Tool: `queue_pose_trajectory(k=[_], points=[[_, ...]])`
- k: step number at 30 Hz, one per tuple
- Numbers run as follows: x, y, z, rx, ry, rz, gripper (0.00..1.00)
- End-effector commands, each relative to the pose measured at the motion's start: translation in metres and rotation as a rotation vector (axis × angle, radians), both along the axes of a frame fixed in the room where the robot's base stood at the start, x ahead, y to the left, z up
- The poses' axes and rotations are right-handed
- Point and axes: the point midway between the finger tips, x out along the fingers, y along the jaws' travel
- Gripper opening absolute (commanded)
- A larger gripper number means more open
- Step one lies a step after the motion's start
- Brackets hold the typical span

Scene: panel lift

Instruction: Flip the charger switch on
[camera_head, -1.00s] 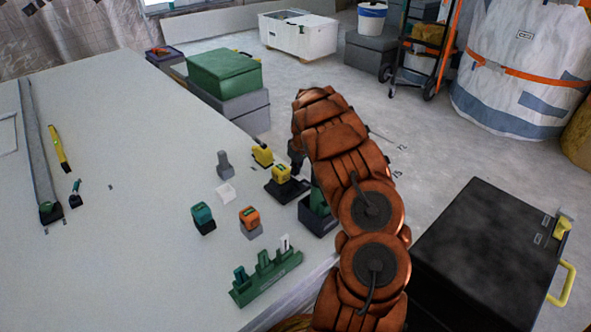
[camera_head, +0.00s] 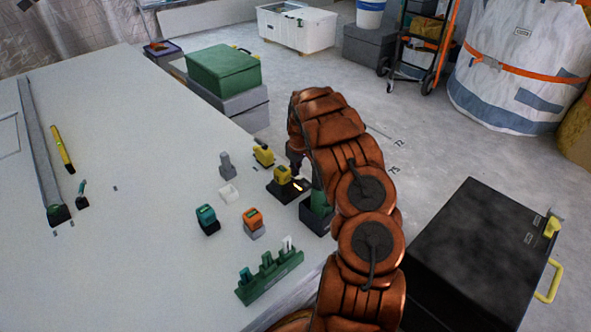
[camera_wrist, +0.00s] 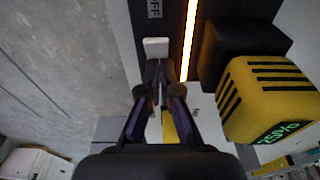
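The charger is a dark base (camera_head: 279,192) near the table's right edge, with a yellow battery (camera_head: 283,174) seated on it. In the wrist view the battery (camera_wrist: 268,95) has black stripes and a green display. Beside it a strip (camera_wrist: 189,40) on the charger glows orange. A small pale switch (camera_wrist: 156,47) sits left of the strip, with an "OFF" label above it in the picture. My gripper (camera_wrist: 158,68) is shut and empty, its tips at the switch's lower edge; contact cannot be told for sure. My arm hides the gripper in the head view.
A green bit holder (camera_head: 270,277), a teal block (camera_head: 207,219), an orange-topped block (camera_head: 253,220) and another yellow battery (camera_head: 263,155) stand nearby. A dark green holder (camera_head: 316,213) is close beside my arm. A black case (camera_head: 480,260) stands right.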

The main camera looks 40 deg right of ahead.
Motion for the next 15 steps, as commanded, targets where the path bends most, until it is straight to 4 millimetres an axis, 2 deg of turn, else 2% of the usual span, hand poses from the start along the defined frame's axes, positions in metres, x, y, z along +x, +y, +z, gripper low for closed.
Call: queue_pose_trajectory(k=[7,15], points=[[-0.015,-0.001,0.002,0.005,0.011,-0.004,0.00],[-0.017,-0.001,0.001,0.003,0.008,-0.003,0.00]])
